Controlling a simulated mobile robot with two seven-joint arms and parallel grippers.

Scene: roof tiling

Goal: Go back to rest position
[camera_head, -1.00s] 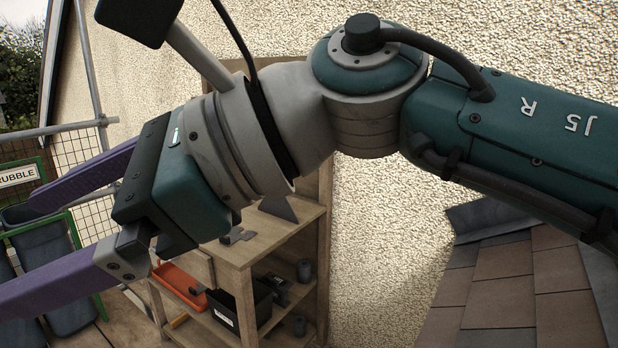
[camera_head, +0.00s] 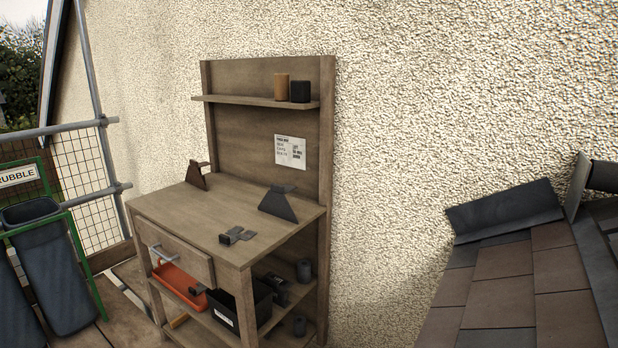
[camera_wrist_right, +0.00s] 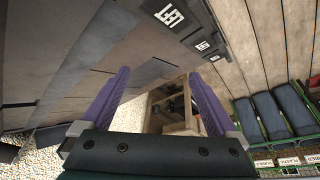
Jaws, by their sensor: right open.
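My right gripper (camera_wrist_right: 158,76) shows only in the right wrist view. Its two purple fingers are spread wide apart, with nothing held between them. Behind the fingers in that view are the tiled roof (camera_wrist_right: 60,60) and the wooden workbench (camera_wrist_right: 172,126). Neither of my arms shows in the head view, and my left gripper is in neither current view.
The workbench (camera_head: 190,207) stands against the rough wall (camera_head: 400,120), with small dark tools on top and an orange tray (camera_head: 176,284) below. Roof tiles (camera_head: 510,285) rise at right. Dark rubble bins (camera_head: 52,265) and scaffold rails (camera_head: 60,130) are at left.

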